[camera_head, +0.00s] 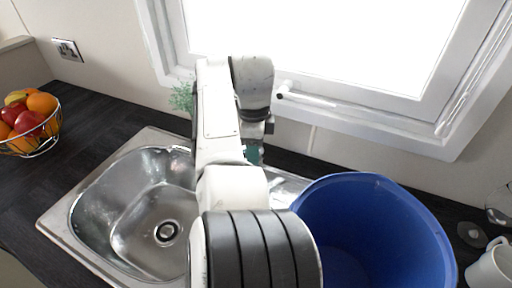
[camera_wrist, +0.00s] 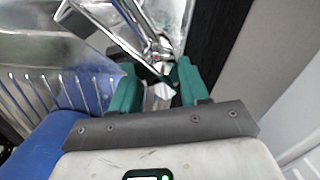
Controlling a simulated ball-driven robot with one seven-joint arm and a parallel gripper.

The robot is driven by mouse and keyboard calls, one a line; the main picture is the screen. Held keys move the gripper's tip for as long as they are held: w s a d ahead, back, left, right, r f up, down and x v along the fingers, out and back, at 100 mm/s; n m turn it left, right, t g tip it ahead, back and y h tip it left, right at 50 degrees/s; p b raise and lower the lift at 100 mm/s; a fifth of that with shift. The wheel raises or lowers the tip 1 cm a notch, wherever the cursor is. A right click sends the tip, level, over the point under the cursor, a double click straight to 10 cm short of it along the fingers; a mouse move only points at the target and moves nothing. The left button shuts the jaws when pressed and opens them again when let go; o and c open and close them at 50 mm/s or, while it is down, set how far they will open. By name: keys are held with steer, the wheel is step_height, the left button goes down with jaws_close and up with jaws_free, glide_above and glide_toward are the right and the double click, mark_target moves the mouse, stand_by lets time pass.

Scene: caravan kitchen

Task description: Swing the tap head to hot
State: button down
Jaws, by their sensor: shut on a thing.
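The chrome tap (camera_wrist: 150,22) stands at the back of the sink in the wrist view, its shiny body running up between and beyond my fingers. My gripper (camera_wrist: 157,76) has its two green fingers on either side of a chrome part of the tap, the tap head, and is shut on it. In the head view my arm covers most of the tap, and only a bit of my gripper's green finger (camera_head: 253,154) shows. The hot and cold marks cannot be made out.
The steel sink (camera_head: 82,212) lies left of my arm. A large blue bucket (camera_head: 375,215) stands close on the right. A fruit basket (camera_head: 38,146) is far left, a white mug (camera_head: 490,268) at lower right. The window sill (camera_head: 370,128) runs behind.

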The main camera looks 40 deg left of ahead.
steer(key=shift+m, duration=0.6)
steer(key=c, duration=0.6)
jaws_free()
steer(key=shift+o, duration=0.2)
step_height(320, 180, up, 11)
steer(key=b, duration=0.1)
steer(key=shift+s, duration=0.3)
steer(key=shift+d+f, duration=0.1)
steer(key=shift+s, duration=0.1)
